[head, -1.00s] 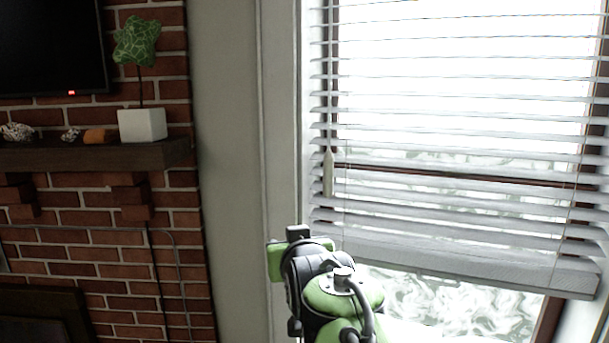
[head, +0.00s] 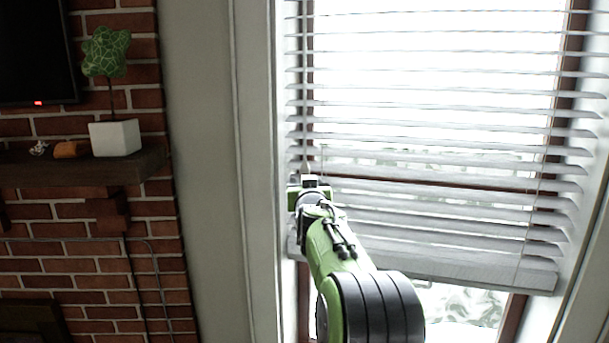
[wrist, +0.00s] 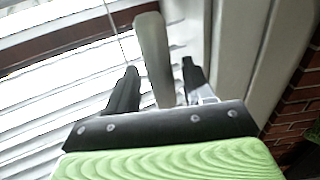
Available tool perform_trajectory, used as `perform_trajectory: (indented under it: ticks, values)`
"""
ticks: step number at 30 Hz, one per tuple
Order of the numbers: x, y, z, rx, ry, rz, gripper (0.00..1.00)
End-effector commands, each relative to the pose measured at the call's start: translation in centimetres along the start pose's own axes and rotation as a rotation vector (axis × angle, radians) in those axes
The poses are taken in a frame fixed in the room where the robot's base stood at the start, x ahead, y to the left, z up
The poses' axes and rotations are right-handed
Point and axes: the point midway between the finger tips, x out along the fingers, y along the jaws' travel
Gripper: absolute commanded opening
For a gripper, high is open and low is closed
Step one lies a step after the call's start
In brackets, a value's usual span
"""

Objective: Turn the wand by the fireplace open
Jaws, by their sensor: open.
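The wand of the window blind is a pale grey, tapered handle (wrist: 153,60) hanging upright at the blind's left side. In the wrist view it stands between the two black fingers of my gripper (wrist: 160,85). The fingers are apart, with a gap on each side of the wand. In the head view my gripper (head: 309,184) is at the blind's lower left, and my arm hides most of the wand. The white slatted blind (head: 440,215) hangs over the window, its slats tilted with gaps between them.
A window frame and grey wall (head: 205,150) lie close to the left of my gripper. Farther left, a brick fireplace has a dark mantel (head: 70,172) with a white plant pot (head: 114,138). A thin cord (wrist: 112,30) hangs near the wand.

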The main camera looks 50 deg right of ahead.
Motion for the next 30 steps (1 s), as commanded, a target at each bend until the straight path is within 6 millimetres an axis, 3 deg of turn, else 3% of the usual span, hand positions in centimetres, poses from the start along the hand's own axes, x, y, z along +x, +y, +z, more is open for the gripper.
perform_trajectory:
  ticks: [3, 11, 21, 30]
  values:
    - [1.17, -0.05, -0.17, 0.000, -0.001, -0.001, 0.52]
    - [1.38, -0.02, 0.04, -0.001, 0.000, 0.000, 0.52]
    - [1.35, -0.03, 0.07, -0.001, -0.001, 0.000, 0.02]
    - [1.48, -0.41, 0.30, -0.003, -0.002, 0.124, 0.02]
